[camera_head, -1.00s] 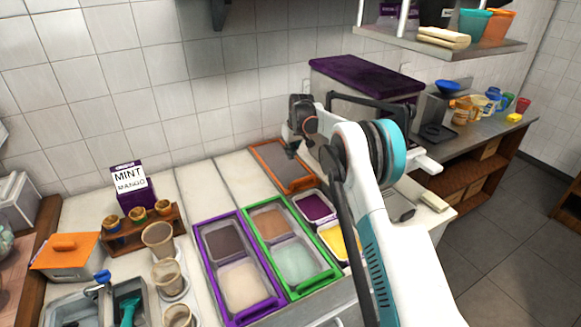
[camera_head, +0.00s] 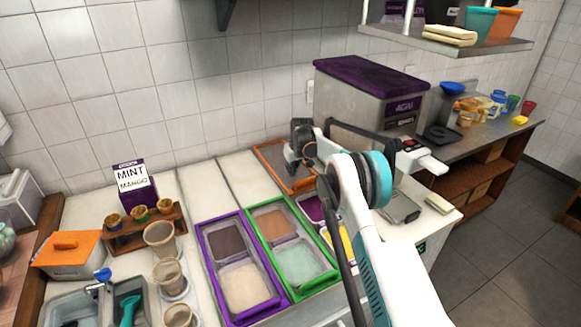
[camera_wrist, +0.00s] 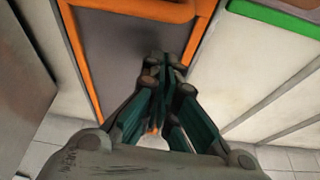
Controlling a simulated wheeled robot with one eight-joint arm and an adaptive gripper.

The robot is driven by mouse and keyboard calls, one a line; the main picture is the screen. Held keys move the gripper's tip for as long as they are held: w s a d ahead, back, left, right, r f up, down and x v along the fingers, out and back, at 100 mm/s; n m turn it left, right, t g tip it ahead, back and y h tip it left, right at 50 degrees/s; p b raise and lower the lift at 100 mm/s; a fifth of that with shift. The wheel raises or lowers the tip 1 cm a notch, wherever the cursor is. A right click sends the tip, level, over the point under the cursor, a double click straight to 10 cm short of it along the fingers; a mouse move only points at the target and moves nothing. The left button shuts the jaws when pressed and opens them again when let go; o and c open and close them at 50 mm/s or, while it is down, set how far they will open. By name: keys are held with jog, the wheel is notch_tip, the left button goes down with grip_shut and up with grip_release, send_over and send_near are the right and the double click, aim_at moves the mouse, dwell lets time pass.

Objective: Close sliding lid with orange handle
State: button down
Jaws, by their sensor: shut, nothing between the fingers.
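The sliding lid (camera_head: 271,156) is a grey panel with an orange frame, at the back of the counter. My arm hides part of its right side. In the wrist view, the grey panel (camera_wrist: 120,50) and a thick orange bar (camera_wrist: 150,9) at the top of the picture show close up. My gripper (camera_head: 293,168) is over the lid, pointing down. In the wrist view, my gripper (camera_wrist: 160,70) is shut and empty, its fingertips over the panel near the orange right edge. I cannot tell whether they touch it. The purple topping well (camera_head: 311,206) in front of the lid is uncovered.
Purple-framed (camera_head: 207,250) and green-framed (camera_head: 253,230) wells lie left of my arm. An acai machine (camera_head: 350,95) stands behind it. A box with an orange handled cover (camera_head: 85,250) sits far left. Bare counter (camera_head: 245,178) lies left of the lid.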

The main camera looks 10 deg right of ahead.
jog(key=shift+s+d+f, duration=0.2)
jog(key=shift+s, duration=0.35)
jog(key=shift+s+d+f, duration=0.15)
jog(key=shift+s, duration=0.4)
jog(key=shift+s+d, duration=0.1)
jog(key=shift+s, duration=0.15)
jog(key=s+d+b, duration=0.2)
jog(key=s+d, duration=0.2)
jog(key=s, duration=0.9)
jog(key=s+d+b, duration=0.2)
jog(key=s+d, duration=0.2)
jog(key=s, duration=0.9)
jog(key=s+d+b, duration=0.2)
jog(key=s+d, duration=0.2)
jog(key=s, duration=0.9)
jog(key=shift+s+d, duration=0.25)
jog(key=shift+d, duration=0.1)
